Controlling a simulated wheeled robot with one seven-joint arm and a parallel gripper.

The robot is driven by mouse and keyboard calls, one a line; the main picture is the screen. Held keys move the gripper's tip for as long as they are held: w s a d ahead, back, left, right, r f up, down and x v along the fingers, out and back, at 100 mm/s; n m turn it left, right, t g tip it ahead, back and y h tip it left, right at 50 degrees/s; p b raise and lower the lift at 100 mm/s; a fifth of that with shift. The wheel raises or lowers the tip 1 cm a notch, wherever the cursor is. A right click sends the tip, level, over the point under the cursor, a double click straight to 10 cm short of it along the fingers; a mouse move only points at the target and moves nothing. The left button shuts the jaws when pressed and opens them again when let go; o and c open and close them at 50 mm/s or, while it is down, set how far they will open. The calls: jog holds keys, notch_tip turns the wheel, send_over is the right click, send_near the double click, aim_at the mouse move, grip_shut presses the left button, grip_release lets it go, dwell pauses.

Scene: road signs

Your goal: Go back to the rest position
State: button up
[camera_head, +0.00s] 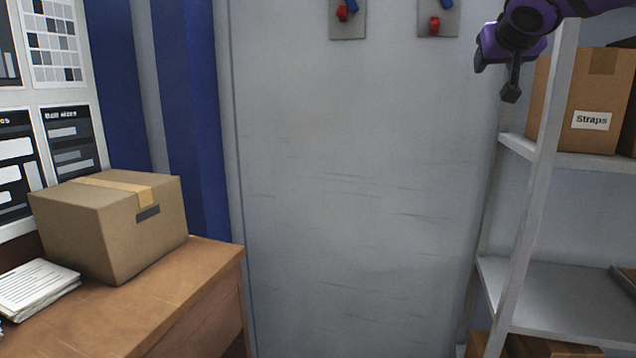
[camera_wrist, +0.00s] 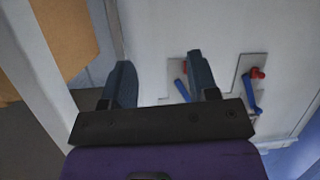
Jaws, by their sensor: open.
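My purple and black gripper (camera_head: 511,85) hangs at the upper right in the head view, in front of the shelf's left post. In the wrist view my gripper (camera_wrist: 163,85) has its two dark fingers spread apart with nothing between them. Its jaws are open and empty. In the wrist view the pale wall lies beyond the fingers.
Two grey plates with red and blue parts, a left one (camera_head: 348,28) and a right one (camera_head: 437,27), hang on the wall. A grey shelf (camera_head: 560,300) holds a "Straps" box (camera_head: 583,85). A wooden desk (camera_head: 190,290) bears a cardboard box (camera_head: 110,225) and papers (camera_head: 38,287).

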jog(key=s+d+f+g+y, duration=0.1)
jog(key=s+f+g, duration=0.1)
jog(key=s+f, duration=0.4)
jog(key=s+d+f+g, duration=0.2)
jog(key=s+f, duration=0.2)
jog(key=s, duration=0.5)
jog(key=s+a+f+g+y, duration=0.1)
jog(key=s+a+f+g, duration=0.1)
jog(key=s+f, duration=0.5)
jog(key=s+a+f+n+g+y, duration=0.1)
jog(key=s+a+f+g, duration=0.1)
jog(key=s+a+f, duration=0.2)
jog(key=s+f, duration=0.3)
jog(key=s, duration=0.4)
jog(key=shift+s+a+n, duration=0.15)
jog(key=shift+a+n, duration=0.15)
jog(key=shift+a, duration=0.1)
